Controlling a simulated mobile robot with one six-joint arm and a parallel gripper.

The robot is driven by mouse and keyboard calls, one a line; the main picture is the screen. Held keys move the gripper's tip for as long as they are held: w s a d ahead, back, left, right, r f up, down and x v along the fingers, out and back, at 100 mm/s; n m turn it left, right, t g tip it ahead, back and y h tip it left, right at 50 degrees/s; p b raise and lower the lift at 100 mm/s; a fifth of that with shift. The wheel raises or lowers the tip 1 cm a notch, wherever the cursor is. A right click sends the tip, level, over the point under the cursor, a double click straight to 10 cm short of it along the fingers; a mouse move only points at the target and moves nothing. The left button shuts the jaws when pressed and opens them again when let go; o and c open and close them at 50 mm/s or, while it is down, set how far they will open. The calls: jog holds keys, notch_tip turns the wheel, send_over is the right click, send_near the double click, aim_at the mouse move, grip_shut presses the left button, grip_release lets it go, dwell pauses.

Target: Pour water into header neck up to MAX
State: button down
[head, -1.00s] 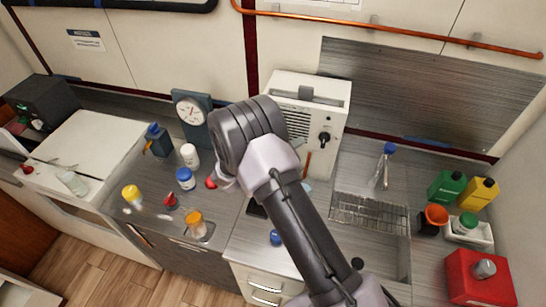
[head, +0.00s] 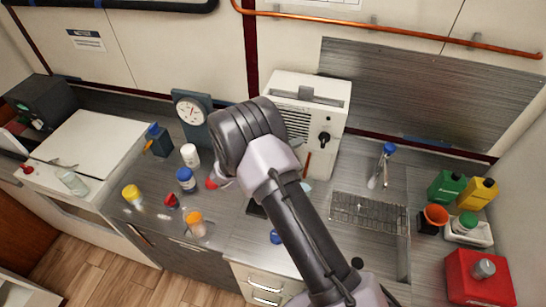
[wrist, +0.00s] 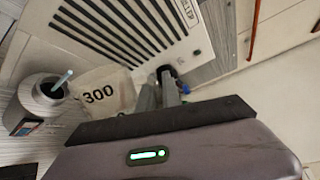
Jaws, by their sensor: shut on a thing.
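In the wrist view my gripper (wrist: 172,88) is shut beside a translucent vessel marked 300 (wrist: 104,92), which it appears to hold. The vessel looks tilted. Its water level cannot be made out. Left of it is a pale round container with a dark open neck (wrist: 48,88) and a thin light-blue stick in the opening. I cannot tell if this is the header neck, and no MAX mark is legible. In the head view my arm hides the gripper and the vessel. The white grilled unit (head: 333,110) stands behind the arm; its grille also fills the top of the wrist view (wrist: 120,30).
Left on the counter are a blue-lidded jar (head: 186,180), a white bottle (head: 190,155), a yellow-capped jar (head: 132,196) and a dial gauge (head: 191,112). At right are a wire rack (head: 368,212), a blue-capped bottle (head: 381,168), a green container (head: 446,186) and a red can (head: 480,280).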

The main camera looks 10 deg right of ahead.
jog(key=shift+w+a+f+n, duration=0.15)
jog(key=shift+w+n, duration=0.15)
jog(key=shift+n, duration=0.1)
dwell(1.0)
